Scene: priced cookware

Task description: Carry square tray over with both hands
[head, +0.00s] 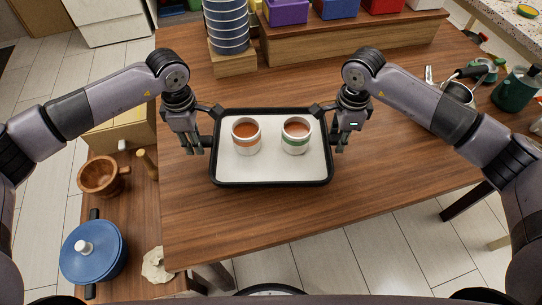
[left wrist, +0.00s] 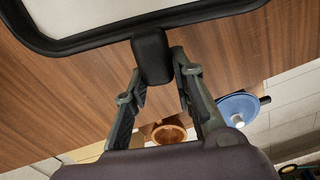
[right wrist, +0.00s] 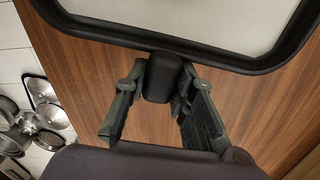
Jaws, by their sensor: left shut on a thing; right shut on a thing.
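The square tray (head: 270,183) has a black rim and a pale base, and lies level over the front part of the wooden table in the head view. Two white cups with reddish-brown contents stand upright on it: one with an orange band (head: 246,143), one with a green band (head: 296,144). My left gripper (head: 206,142) is shut on the tray's left black handle, also in the left wrist view (left wrist: 152,55). My right gripper (head: 336,141) is shut on the right handle, also in the right wrist view (right wrist: 161,77). I cannot tell whether the tray touches the table.
Stacked blue bowls (head: 228,24) stand behind the tray on a wooden block. A wooden riser (head: 345,42) with coloured boxes is at the back. Pans and a green pot (head: 515,90) are at right. A blue lidded pot (head: 92,252) and wooden bowl (head: 100,177) stand at lower left.

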